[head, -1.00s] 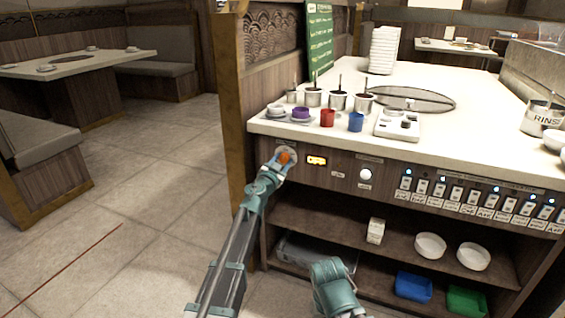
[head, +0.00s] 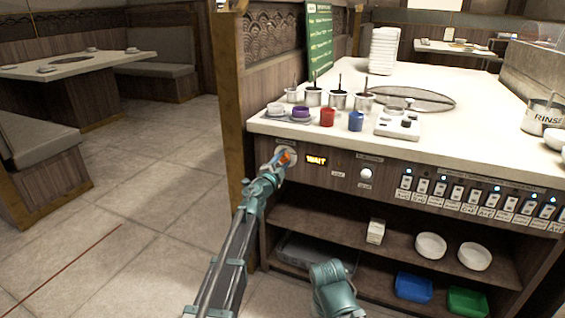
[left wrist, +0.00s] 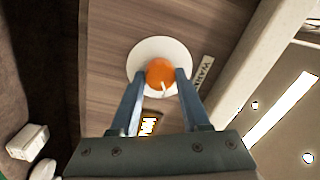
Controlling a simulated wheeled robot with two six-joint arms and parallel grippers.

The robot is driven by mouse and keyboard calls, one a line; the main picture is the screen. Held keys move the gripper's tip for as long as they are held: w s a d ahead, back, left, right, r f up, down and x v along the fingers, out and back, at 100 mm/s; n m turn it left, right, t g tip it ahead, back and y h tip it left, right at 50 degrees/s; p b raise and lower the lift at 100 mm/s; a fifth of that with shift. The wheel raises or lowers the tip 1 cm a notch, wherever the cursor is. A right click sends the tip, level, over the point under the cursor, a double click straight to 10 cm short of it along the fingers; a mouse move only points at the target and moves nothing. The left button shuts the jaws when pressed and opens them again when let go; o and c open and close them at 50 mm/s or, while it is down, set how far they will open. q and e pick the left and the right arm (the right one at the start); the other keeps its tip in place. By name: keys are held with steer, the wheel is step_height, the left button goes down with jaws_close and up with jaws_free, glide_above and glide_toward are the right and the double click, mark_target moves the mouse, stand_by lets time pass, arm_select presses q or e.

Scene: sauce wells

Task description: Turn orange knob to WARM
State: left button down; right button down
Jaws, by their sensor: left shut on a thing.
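The orange knob (head: 285,157) sits on a round white plate at the left end of the counter's front panel. In the left wrist view the knob (left wrist: 160,74) shows between my two fingers, with a small pale pointer mark on its lower edge. A label reading WARM (left wrist: 205,74) is beside the white plate (left wrist: 146,48). My left gripper (head: 280,160) is shut on the knob. The amber display (head: 316,160) right of the knob appears to read WAIT. My right gripper is not seen; only part of my right arm shows at the bottom.
A white round knob (head: 366,174) and a row of switches (head: 480,198) are further right on the panel. Sauce wells (head: 338,100), a red cup (head: 327,117) and a blue cup (head: 356,121) stand on the counter above. Open shelves lie below; the floor at left is clear.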

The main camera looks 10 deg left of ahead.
arm_select(q)
steer(key=shift+m, duration=0.4)
steer(key=shift+c, duration=1.9)
jaws_free()
steer(key=shift+s, duration=0.1)
steer(key=v, duration=1.3)
steer(key=shift+s+b, duration=0.35)
steer(key=shift+a, duration=0.1)
